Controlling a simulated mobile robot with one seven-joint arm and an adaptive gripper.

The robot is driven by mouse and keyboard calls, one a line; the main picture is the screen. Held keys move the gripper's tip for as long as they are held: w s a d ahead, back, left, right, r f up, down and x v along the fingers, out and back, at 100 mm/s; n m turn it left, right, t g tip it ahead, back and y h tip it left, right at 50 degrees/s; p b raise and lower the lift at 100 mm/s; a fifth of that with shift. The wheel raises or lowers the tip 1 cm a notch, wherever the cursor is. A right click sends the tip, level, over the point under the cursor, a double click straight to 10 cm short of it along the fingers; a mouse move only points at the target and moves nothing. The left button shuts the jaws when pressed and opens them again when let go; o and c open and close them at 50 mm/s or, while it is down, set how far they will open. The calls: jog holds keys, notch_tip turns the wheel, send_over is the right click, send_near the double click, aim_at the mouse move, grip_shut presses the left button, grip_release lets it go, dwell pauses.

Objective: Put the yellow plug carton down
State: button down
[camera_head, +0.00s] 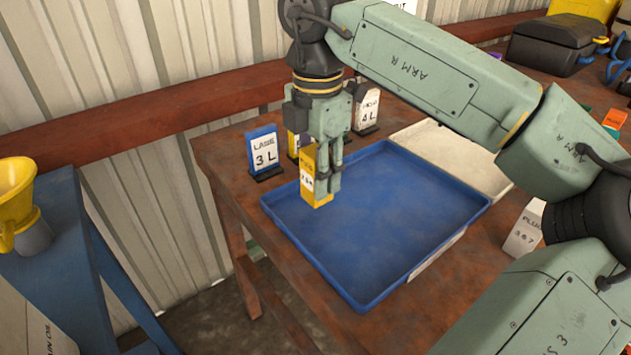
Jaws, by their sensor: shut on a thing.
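The yellow plug carton (311,190) is a small upright box with a white label. My gripper (328,182) points down and is shut on it, with the fingers at its right side. The carton is at the left part of the blue tray (372,225), inside its outline in the picture. I cannot tell whether its base touches the tray floor or is a little above it. The rest of the blue tray is empty.
A blue 3 L card (263,150) stands behind the tray, with a yellow one partly hidden by my gripper. A white 4 L card (367,112) stands farther right. A white tray (450,150) adjoins the blue tray. A white plug carton (525,230) stands right.

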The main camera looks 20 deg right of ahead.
jog(key=shift+w, duration=0.4)
jog(key=shift+f+b, duration=1)
jog(key=shift+f, duration=0.8)
jog(key=shift+f, duration=0.2)
jog(key=c, duration=1.1)
grip_release()
notch_tip(320, 180, up, 12)
jog(key=p, duration=0.8)
jog(key=shift+r, duration=0.2)
